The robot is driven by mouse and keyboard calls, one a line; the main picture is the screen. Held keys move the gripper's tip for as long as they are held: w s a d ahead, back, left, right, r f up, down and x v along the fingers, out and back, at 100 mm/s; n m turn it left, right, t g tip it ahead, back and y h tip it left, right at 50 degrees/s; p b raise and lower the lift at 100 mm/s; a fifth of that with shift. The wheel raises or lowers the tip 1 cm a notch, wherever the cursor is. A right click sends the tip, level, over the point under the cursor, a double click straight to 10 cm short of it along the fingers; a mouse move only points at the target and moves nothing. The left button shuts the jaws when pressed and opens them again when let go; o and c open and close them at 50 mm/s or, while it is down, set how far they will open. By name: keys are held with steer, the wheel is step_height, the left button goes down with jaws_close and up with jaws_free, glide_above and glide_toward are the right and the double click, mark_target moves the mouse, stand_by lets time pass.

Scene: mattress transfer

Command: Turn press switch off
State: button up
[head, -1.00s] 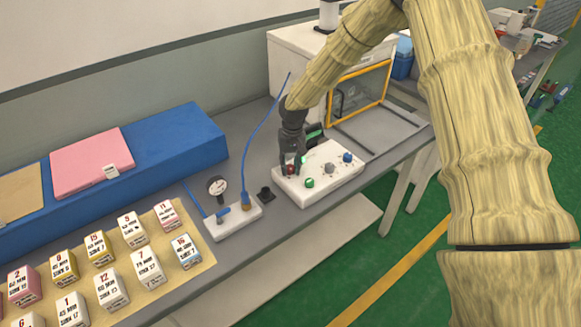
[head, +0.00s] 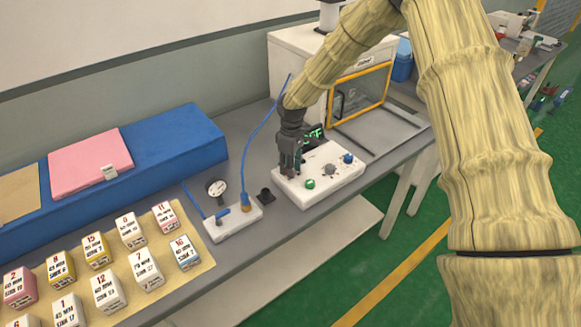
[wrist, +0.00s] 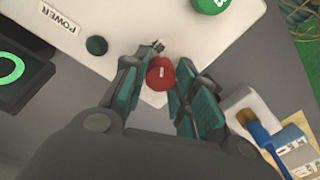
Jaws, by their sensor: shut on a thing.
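A white control box (head: 320,178) sits on the grey bench with a green button (head: 310,183), a grey knob (head: 330,169) and a blue knob (head: 348,158). My gripper (head: 290,168) is over the box's left end, pointing down. In the wrist view, a red knob (wrist: 160,73) sits between the fingers of my gripper (wrist: 170,72), which is shut on it. The red knob is hidden behind the fingers in the head view. A POWER label (wrist: 59,20) and a dark round button (wrist: 96,45) are on the box beside the fingers.
A small display with green characters (head: 313,133) stands close behind my gripper. A white block with blue fittings (head: 234,219) and a hose is to the left. Several numbered boxes (head: 107,290) stand at lower left. A white machine (head: 296,72) is behind.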

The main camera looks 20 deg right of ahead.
steer(key=shift+n, duration=0.9)
steer(key=o, duration=1.1)
steer(key=shift+c, duration=0.2)
steer(key=shift+r, duration=0.1)
step_height(320, 180, up, 12)
steer(key=shift+w+d, duration=0.15)
steer(key=shift+w, duration=0.1)
